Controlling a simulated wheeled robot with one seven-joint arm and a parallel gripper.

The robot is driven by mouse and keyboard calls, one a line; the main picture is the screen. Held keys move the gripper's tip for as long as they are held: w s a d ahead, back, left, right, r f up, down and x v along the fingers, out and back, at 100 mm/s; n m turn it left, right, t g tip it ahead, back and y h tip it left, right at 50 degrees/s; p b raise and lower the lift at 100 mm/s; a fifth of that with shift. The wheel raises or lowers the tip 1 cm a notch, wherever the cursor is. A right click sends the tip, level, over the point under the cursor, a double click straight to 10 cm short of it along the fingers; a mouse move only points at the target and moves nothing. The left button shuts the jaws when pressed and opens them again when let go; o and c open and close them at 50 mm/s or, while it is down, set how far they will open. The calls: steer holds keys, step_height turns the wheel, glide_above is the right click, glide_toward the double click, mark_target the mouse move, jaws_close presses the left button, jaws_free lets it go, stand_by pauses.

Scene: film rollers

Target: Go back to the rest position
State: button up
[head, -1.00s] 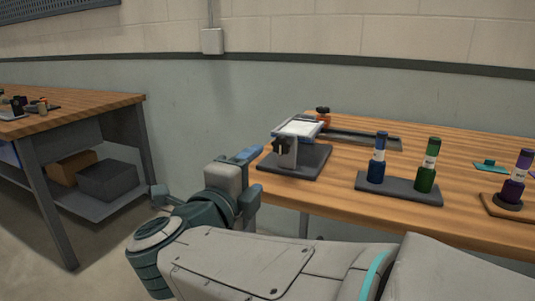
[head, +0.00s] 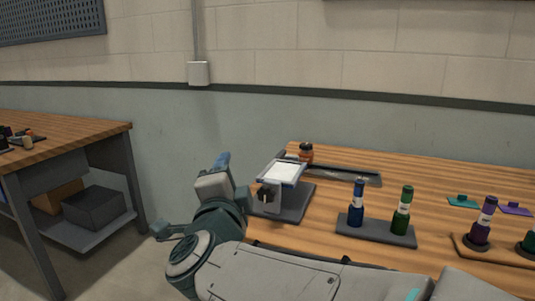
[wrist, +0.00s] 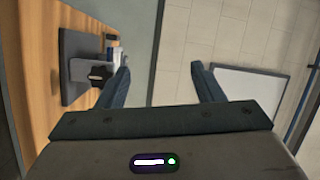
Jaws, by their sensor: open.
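My gripper (wrist: 162,88) is open in the wrist view, with nothing between its two fingers. In the head view my gripper (head: 222,165) is raised beside the left end of the right-hand wooden table (head: 335,262), left of a grey stand with a white top plate (head: 283,172). The same stand (wrist: 85,70) shows in the wrist view, left of the fingers. My arm crosses the bottom of the head view in front of the table.
A dark holder (head: 378,231) carries a blue roller (head: 356,205) and a green roller (head: 402,212). A purple roller (head: 482,225) stands at the right. An orange-and-black knob (head: 306,152) is behind the stand. Another workbench (head: 70,140) is at the left, with open floor between.

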steer(key=d+r+n+g+y+p, duration=0.4)
steer(key=r+n+g+y+p, duration=0.15)
steer(key=n+p, duration=0.6)
steer(key=s+d+n+g+h+p, duration=0.3)
steer(key=s+d+g+h+p, duration=0.2)
steer(key=s+d+g+p, duration=0.5)
steer(key=s+d+p, duration=0.5)
steer(key=d, duration=0.3)
steer(key=shift+d+f, duration=0.2)
steer(key=shift+f, duration=0.1)
steer(key=shift+n+h, duration=0.25)
steer(key=shift+c, duration=0.3)
